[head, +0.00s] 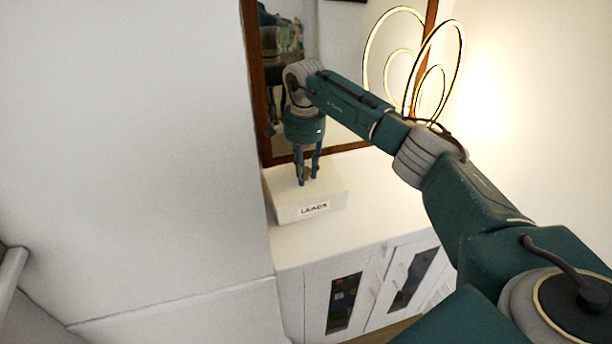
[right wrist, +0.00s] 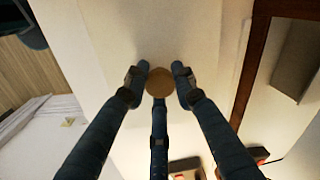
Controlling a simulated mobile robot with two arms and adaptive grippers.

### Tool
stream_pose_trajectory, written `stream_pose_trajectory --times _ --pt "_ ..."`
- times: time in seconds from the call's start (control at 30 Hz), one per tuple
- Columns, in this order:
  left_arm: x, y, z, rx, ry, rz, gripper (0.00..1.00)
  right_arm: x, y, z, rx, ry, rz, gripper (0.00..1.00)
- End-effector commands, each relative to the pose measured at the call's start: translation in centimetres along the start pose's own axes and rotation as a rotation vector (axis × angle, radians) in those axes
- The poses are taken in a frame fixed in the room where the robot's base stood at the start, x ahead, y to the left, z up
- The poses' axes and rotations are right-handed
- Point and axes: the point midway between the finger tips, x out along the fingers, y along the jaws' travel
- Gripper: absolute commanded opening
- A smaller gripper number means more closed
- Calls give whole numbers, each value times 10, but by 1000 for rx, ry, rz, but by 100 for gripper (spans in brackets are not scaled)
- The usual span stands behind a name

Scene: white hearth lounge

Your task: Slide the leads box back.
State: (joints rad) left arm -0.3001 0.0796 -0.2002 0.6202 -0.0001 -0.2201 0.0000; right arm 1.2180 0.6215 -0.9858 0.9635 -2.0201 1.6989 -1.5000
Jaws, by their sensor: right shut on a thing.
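The leads box (head: 330,198) is a white box with a "LEADS" label on its front. It sits on top of the white cabinet (head: 350,235), at the left end near the mirror. My right gripper (head: 308,180) points down onto the box's top, with its fingers shut on a round tan knob (right wrist: 159,82). In the right wrist view the fingertips of my right gripper (right wrist: 160,84) close around this knob. My left gripper is in neither view.
A wood-framed mirror (head: 345,120) stands right behind the box. A looped, glowing lamp (head: 432,75) is at the cabinet's back right. A white wall block (head: 140,150) stands close at left. The cabinet top right of the box is partly clear.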

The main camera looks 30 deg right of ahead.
Motion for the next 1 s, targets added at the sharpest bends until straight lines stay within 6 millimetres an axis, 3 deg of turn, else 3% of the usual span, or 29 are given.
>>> stream_pose_trajectory --times 0.5,0.93,0.97,1.0 --pt "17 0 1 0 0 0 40 1 -21 -8 0 0 -3 0" --pt "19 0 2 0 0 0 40 -1 -25 -10 -1 1 -2 0" --pt "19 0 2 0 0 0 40 -1 -25 -10 -1 1 -2 28" --pt "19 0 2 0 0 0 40 -1 -25 -10 -1 1 -2 36"
